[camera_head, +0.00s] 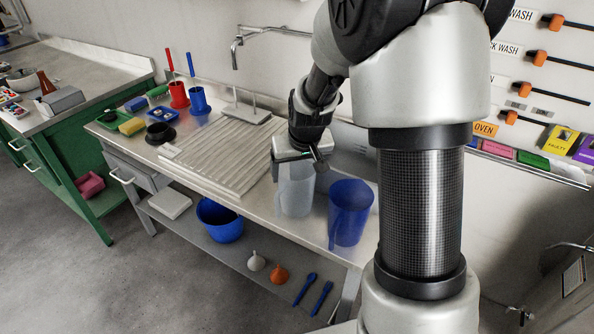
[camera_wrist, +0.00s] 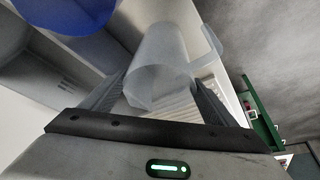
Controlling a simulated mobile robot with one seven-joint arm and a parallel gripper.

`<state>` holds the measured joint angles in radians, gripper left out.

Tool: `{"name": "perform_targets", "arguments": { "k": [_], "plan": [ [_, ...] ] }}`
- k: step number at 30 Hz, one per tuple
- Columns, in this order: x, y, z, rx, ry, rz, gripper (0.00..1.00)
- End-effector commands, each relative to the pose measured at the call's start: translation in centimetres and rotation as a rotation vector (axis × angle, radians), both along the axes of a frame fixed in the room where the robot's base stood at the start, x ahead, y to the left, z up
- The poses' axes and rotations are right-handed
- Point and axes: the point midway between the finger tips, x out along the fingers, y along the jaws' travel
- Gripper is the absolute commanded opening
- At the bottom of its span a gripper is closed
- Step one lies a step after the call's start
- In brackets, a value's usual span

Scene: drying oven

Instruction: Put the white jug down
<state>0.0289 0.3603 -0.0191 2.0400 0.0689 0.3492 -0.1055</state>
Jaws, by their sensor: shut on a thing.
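The white jug (camera_head: 295,190) is translucent and upright over the steel bench, left of a blue jug (camera_head: 350,212). My gripper (camera_head: 306,160) is at its top and shut on it. In the wrist view the white jug (camera_wrist: 160,58) sits between the two fingers of my gripper (camera_wrist: 160,88), with its handle to the right. The blue jug (camera_wrist: 65,14) shows at the upper left there. I cannot tell whether the white jug's base touches the bench top.
A ribbed draining board (camera_head: 215,160) lies left of the white jug on the bench (camera_head: 270,225). Red (camera_head: 179,95) and blue (camera_head: 199,101) brush holders stand behind it. A blue bucket (camera_head: 220,220) and funnels are on the lower shelf. A tap (camera_head: 236,50) is at the wall.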

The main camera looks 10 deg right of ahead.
Motion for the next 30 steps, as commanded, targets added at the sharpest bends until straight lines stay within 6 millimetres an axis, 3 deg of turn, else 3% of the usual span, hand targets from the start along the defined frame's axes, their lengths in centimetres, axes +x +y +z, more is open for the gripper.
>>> {"name": "perform_targets", "arguments": {
  "k": [5, 6, 9, 21, 30],
  "plan": [
    [0.0, 0.0, -0.4, 0.000, 0.000, 0.000, 0.43],
    [0.0, 0.0, -0.3, 0.000, 0.000, 0.000, 0.84],
    [0.0, 0.0, -0.3, 0.000, 0.000, 0.000, 0.99],
    [-0.1, 0.0, 0.6, 0.000, -0.001, 0.000, 0.99],
    [-2.4, 0.0, 6.2, 0.000, -0.004, 0.000, 0.99]
  ]
}}
